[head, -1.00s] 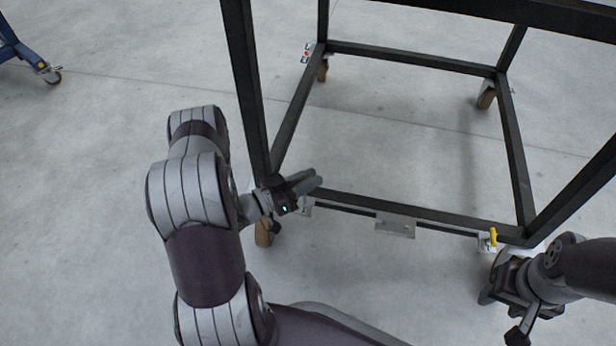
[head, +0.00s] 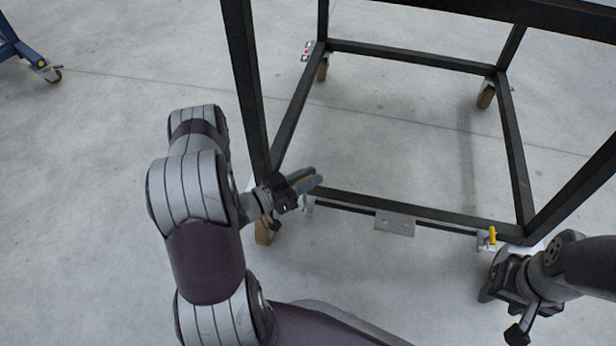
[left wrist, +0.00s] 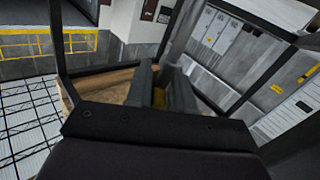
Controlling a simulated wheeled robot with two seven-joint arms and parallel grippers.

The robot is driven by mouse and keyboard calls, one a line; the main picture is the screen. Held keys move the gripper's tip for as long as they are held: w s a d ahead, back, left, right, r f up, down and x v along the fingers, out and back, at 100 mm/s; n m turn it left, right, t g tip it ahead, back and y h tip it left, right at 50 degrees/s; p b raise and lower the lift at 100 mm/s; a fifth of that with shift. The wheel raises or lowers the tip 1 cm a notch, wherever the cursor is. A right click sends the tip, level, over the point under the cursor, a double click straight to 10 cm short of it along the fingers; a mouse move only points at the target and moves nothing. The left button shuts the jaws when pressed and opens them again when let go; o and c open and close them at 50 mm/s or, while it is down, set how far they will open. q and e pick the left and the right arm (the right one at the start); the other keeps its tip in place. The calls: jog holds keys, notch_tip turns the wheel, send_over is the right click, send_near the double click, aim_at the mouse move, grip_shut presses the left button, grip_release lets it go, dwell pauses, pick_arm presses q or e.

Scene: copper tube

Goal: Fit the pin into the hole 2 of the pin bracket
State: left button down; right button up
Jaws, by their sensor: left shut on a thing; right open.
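My left gripper (head: 314,180) is beside the lower left corner of the black cart frame, above its front beam. It is shut on a yellow pin (head: 306,179), mostly hidden between the fingers; in the left wrist view the yellow pin (left wrist: 159,97) shows between the two grey fingers (left wrist: 160,92). A small pale bracket (head: 307,204) sits on the beam just below the gripper, partly hidden; its holes cannot be made out. Another pale bracket (head: 484,243) at the beam's right end holds an upright yellow pin (head: 492,235). My right gripper (head: 492,286) is open near that end.
A grey plate (head: 395,223) with small holes hangs at the middle of the front beam (head: 430,216). Black cart posts (head: 247,90) rise close to my left gripper. A caster (head: 264,230) stands under the left corner. The floor inside the frame is clear.

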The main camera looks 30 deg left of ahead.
aim_at(308, 203)
pick_arm(q)
jog(key=shift+p, duration=0.35)
dwell(0.4)
jog(key=shift+f+b, duration=2.8)
jog(key=shift+f, duration=0.9)
jog(key=c, duration=0.9)
grip_release()
jog(key=shift+r, duration=0.1)
jog(key=p+v, duration=0.6)
jog(key=v, duration=0.6)
jog(key=shift+s+a, duration=0.2)
jog(key=shift+s, duration=0.1)
